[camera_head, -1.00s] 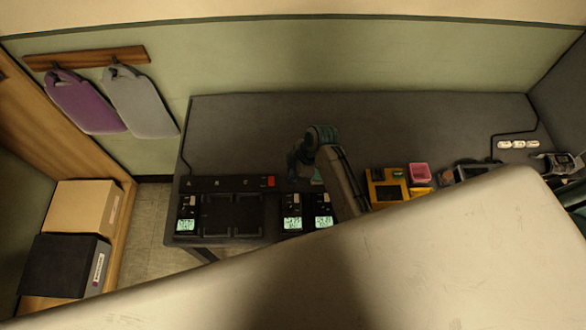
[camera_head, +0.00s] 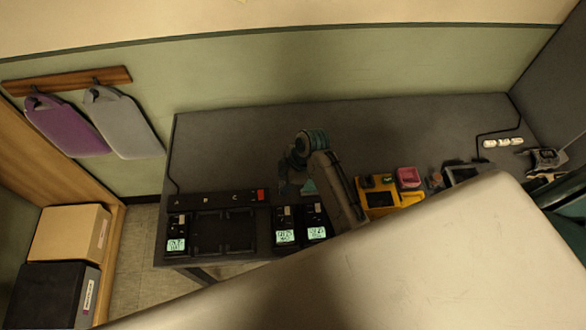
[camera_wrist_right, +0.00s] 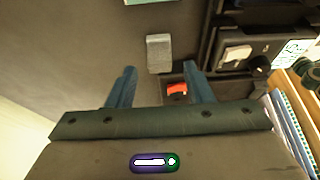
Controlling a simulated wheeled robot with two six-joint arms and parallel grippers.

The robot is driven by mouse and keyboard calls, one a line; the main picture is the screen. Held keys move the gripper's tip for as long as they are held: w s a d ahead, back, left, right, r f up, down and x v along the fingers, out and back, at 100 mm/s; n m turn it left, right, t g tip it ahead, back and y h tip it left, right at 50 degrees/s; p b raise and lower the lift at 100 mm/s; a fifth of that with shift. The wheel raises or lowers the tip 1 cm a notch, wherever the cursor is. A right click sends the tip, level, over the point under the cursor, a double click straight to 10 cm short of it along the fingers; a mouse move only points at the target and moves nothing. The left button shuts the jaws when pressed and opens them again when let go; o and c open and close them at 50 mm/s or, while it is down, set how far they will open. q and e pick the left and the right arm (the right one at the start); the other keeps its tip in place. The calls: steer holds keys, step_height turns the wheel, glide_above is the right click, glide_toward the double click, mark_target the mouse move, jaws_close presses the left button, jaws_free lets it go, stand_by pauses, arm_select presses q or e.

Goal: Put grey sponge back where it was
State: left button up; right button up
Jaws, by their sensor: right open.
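The grey sponge (camera_wrist_right: 159,53) is a small light grey block on the dark worktop in the right wrist view. It lies just beyond the gap between my right gripper's fingertips, and neither finger holds it. My right gripper (camera_wrist_right: 158,68) is open, with two blue fingers well apart and empty. In the head view my right gripper (camera_head: 291,187) points down over the worktop (camera_head: 240,140), near the red switch. I cannot make out the sponge in the head view. My left gripper is not in view.
A black strip with a red switch (camera_head: 260,195) and lettered bays runs along the front left. Charger units with lit displays (camera_head: 285,237) stand beside it. A yellow case (camera_head: 378,197) and pink box (camera_head: 409,177) are right of my arm. The rear worktop is clear.

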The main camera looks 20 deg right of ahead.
steer(key=b+v, duration=0.2)
steer(key=v, duration=0.7)
steer(key=shift+b, duration=0.4)
steer(key=shift+s+d, duration=0.1)
steer(key=shift+d, duration=0.05)
